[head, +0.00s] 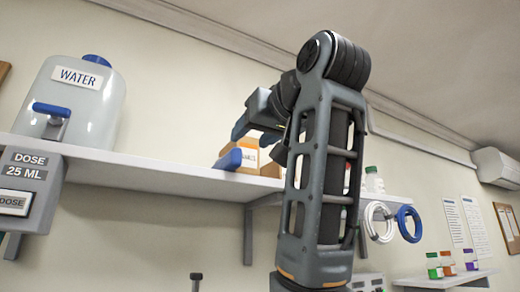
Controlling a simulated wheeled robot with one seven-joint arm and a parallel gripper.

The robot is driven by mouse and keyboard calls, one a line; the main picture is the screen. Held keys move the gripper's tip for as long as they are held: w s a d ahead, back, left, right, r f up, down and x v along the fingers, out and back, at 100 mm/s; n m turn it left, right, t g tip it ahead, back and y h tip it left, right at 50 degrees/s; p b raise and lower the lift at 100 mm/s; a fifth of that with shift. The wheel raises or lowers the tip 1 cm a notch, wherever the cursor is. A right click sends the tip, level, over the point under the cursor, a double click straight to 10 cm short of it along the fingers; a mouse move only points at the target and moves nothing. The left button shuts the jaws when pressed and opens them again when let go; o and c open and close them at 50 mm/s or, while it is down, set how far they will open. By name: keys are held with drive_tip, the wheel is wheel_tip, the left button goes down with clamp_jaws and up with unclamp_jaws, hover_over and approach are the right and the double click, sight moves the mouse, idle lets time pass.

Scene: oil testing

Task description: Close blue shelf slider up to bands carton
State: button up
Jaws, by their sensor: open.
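The blue slider (231,160) sits on the white wall shelf (160,176), at its front edge. The bands carton (247,148), orange-brown with a white label, stands on the shelf just right of and behind the slider. Its label is only partly readable, and my arm and gripper cover part of it. My gripper (257,138) is open, in front of and above the carton, apart from the slider as far as I can see. Its far finger is hard to make out.
A water tank (88,105) with a blue tap stands on the shelf at left, above a dose unit (28,190). Bottles (374,180) stand right of my arm. White and blue rings (408,223) hang below. Small jars (448,262) stand on a lower right shelf.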

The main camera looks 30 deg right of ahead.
sight(238, 148)
drive_tip(key=shift+w+p, duration=1.05)
drive_tip(key=shift+w, duration=2.55)
clamp_jaws()
